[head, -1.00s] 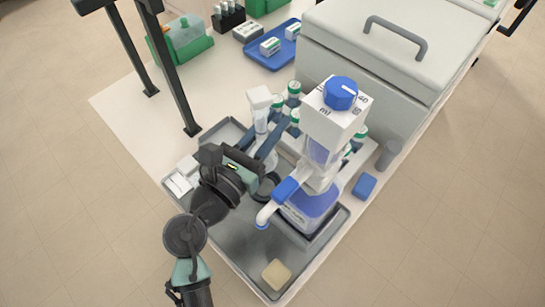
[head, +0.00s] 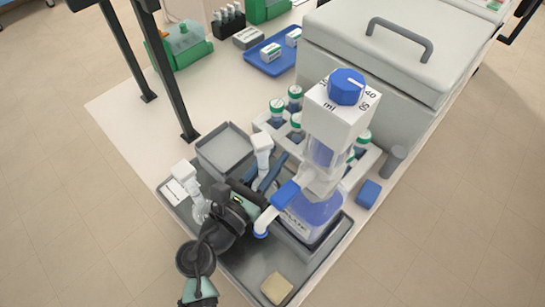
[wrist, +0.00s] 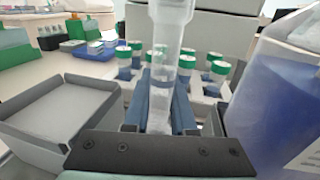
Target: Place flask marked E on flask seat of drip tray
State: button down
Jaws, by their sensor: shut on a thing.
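My gripper (head: 268,177) is shut on a clear, narrow-necked flask (head: 262,160) with a white top. The flask also shows upright between the blue fingers in the wrist view (wrist: 172,80). Its letter is not readable, and its base is hidden by my gripper and wrist. The grey drip tray (head: 235,268) lies under my gripper and carries a large blue-and-white dispenser bottle (head: 312,215). The flask is left of the bottle, over or in the tray; contact cannot be told. The flask seat is hidden behind my gripper.
Another clear vessel (head: 198,205) with a white top stands at the tray's left, close to my wrist. A grey square bin (head: 222,150) is behind it. Several green-capped vials (head: 277,106) stand in a rack behind the flask. A beige block (head: 277,288) lies at the tray's front.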

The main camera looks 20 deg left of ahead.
jog(key=shift+f, duration=0.3)
jog(key=c, duration=0.7)
grip_release()
jog(key=shift+c, duration=0.2)
jog(key=shift+r, duration=0.1)
jog(key=s, duration=0.4)
jog(key=s+a, duration=0.1)
jog(key=s, duration=0.3)
jog(key=s+b, duration=0.1)
jog(key=s, duration=0.3)
jog(key=shift+a+r, duration=0.25)
jog(key=shift+a, duration=0.15)
